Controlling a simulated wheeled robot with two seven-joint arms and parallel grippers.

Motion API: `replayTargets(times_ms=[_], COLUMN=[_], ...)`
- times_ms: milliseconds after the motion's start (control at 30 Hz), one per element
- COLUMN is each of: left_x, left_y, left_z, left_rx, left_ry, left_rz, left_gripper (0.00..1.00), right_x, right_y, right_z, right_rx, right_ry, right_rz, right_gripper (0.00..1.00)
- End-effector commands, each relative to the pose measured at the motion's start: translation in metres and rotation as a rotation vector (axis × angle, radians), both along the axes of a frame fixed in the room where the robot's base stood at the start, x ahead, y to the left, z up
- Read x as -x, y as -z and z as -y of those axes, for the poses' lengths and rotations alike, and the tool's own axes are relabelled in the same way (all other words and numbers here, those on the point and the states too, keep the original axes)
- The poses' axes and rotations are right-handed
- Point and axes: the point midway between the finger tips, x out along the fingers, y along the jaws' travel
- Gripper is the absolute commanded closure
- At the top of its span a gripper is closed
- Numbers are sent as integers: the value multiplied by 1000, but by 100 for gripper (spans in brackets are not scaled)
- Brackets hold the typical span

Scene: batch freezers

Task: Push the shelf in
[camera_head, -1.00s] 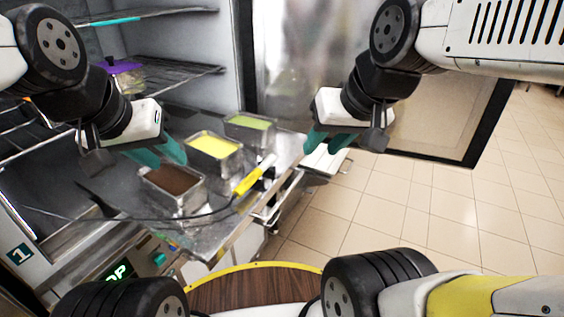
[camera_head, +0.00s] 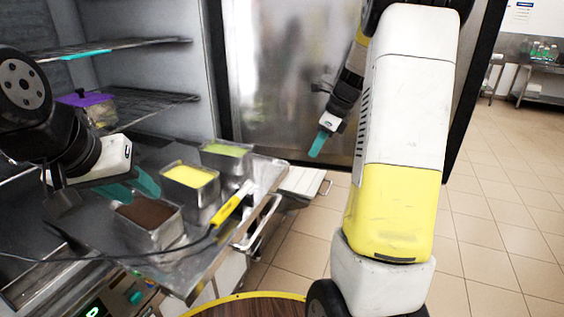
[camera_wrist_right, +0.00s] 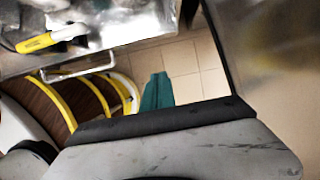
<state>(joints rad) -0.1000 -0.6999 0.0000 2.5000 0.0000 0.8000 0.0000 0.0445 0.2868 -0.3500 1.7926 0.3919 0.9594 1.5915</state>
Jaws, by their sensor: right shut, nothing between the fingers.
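The metal shelf (camera_head: 268,172) sticks out from the open freezer in the head view, with a bar handle (camera_head: 258,222) along its front edge. It carries tubs of brown (camera_head: 150,226), yellow (camera_head: 190,180) and green (camera_head: 226,152) contents. My left gripper (camera_head: 134,188) is over the shelf beside the brown and yellow tubs, its teal fingers apart and empty. My right gripper (camera_head: 318,143) is shut and empty beyond the shelf's right end, in front of the metal door. The right wrist view shows its closed fingers (camera_wrist_right: 157,92) over the floor, apart from the handle (camera_wrist_right: 80,68).
A yellow-handled tool (camera_head: 232,202) lies on the shelf with a dark cord. Wire racks (camera_head: 110,47) and a purple-lidded container (camera_head: 95,106) are inside the freezer. The open metal door (camera_head: 285,70) stands at the back. Tiled floor is clear to the right.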

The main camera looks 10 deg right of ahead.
Motion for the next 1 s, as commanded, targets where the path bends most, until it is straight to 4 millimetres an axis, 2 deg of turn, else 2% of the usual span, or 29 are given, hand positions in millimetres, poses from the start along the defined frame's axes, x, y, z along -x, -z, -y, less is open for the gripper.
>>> replayTargets(times_ms=[167,567,800,1000], left_x=[0,0,0,0], left_y=[0,0,0,0], left_z=[0,0,0,0], left_rx=[0,0,0,0], left_ry=[0,0,0,0], left_rz=[0,0,0,0], left_gripper=[64,64,64,64], right_x=[-4,-21,-41,-45], right_y=[17,94,94,93], right_z=[-4,-29,-56,-62], right_rx=[-3,-3,-1,-1], right_ry=[11,8,6,7], right_rz=[-9,-9,-3,-4], right_gripper=[100,100,100,100])
